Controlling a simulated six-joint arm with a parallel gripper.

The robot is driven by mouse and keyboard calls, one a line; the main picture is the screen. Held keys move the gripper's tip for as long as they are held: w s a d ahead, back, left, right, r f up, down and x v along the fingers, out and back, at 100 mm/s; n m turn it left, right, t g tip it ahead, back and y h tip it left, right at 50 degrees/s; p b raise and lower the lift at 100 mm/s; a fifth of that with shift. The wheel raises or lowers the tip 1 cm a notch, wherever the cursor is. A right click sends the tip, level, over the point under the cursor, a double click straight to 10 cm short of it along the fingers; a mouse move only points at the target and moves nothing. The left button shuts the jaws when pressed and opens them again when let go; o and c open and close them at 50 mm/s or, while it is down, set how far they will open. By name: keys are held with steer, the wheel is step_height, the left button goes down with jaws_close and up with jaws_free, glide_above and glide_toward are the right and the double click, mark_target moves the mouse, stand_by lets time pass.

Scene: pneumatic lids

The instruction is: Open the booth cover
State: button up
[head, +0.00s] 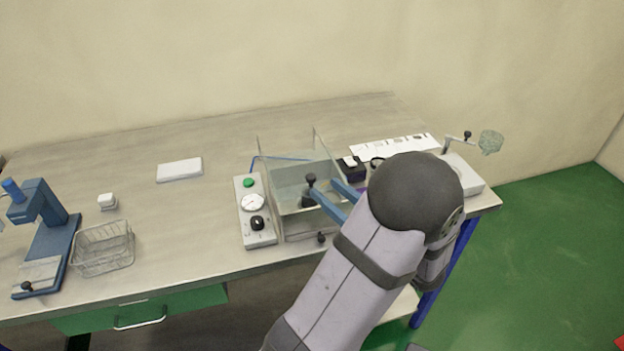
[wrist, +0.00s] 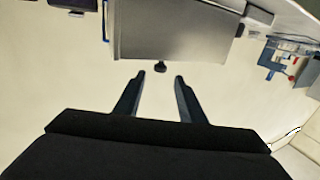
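The booth (head: 291,226) is a clear-walled box near the middle of the bench. Its cover (head: 292,178) looks like a see-through sheet lying over it, apparently down. A dark knob (head: 310,180) stands at the booth, just left of the fingertips, and another dark knob (head: 321,238) is low at its front. My gripper (head: 326,193) has blue fingers apart over the booth's right side, partly hidden by my arm. In the wrist view, the open gripper (wrist: 160,75) is empty. A dark knob (wrist: 160,67) sits just beyond the fingertips, at the edge of a grey panel (wrist: 170,35).
A control box (head: 256,230) with a green button, gauge and black knob stands left of the booth. A wire basket (head: 103,248) and blue press (head: 45,215) are further left. A dark purple block (head: 352,172) and a white-based stand (head: 466,177) are at the right.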

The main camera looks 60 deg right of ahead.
mark_target(314, 179)
steer(key=shift+p+x, duration=1)
steer(key=shift+x, duration=2.7)
jaws_close()
steer(key=shift+w+d, duration=0.1)
